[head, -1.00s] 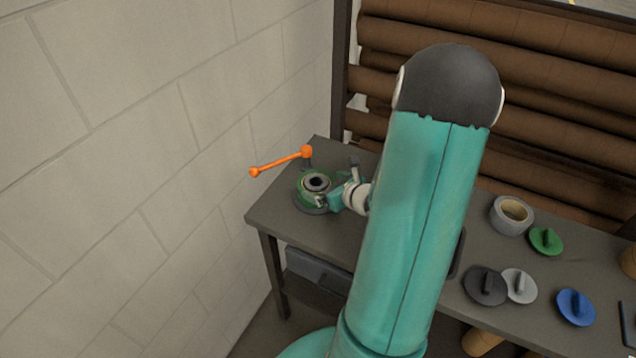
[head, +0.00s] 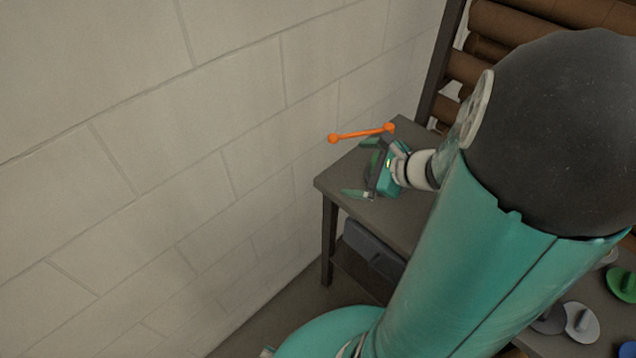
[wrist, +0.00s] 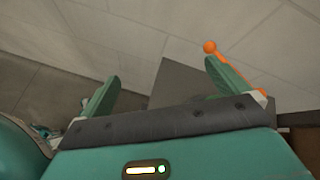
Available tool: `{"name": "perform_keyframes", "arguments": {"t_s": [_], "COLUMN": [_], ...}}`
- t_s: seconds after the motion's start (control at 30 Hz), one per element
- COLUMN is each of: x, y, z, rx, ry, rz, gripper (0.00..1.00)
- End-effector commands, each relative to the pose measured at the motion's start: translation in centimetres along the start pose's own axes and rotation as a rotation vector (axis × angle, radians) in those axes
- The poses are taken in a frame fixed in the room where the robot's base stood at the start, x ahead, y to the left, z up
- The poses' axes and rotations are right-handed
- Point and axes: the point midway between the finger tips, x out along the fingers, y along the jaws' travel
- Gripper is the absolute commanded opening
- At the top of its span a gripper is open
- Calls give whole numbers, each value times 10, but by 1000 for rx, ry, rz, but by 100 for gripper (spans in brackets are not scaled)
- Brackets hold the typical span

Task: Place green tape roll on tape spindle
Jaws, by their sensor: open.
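My gripper (head: 362,168) is open over the left end of the workbench, beside an orange-knobbed lever (head: 362,133). In the wrist view its two green fingers (wrist: 162,70) are spread wide with nothing between them. The lever (wrist: 210,47) shows behind the right finger there.
The workbench (head: 335,182) has its left end near a pale block wall (head: 180,180). A grey case (head: 372,245) sits beneath it. A green disc with a grip (head: 622,284) and a light grey disc (head: 581,323) lie at the right. Brown rolls (head: 520,25) are racked behind.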

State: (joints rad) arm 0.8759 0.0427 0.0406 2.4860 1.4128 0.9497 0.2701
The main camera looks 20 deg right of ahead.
Motion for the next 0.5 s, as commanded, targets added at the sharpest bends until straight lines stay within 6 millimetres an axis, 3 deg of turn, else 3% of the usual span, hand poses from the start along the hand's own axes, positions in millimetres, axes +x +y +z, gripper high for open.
{"name": "perform_keyframes", "arguments": {"t_s": [0.03, 0.2, 0.4, 0.5], "x": [4, 2, -20, -36], "y": [14, 63, 107, 120], "z": [26, 82, 123, 138], "rx": [-147, -624, -1191, -1476], "ry": [0, 17, 50, 79], "rz": [76, 309, 519, 594], "gripper": [100, 100, 100, 100]}}
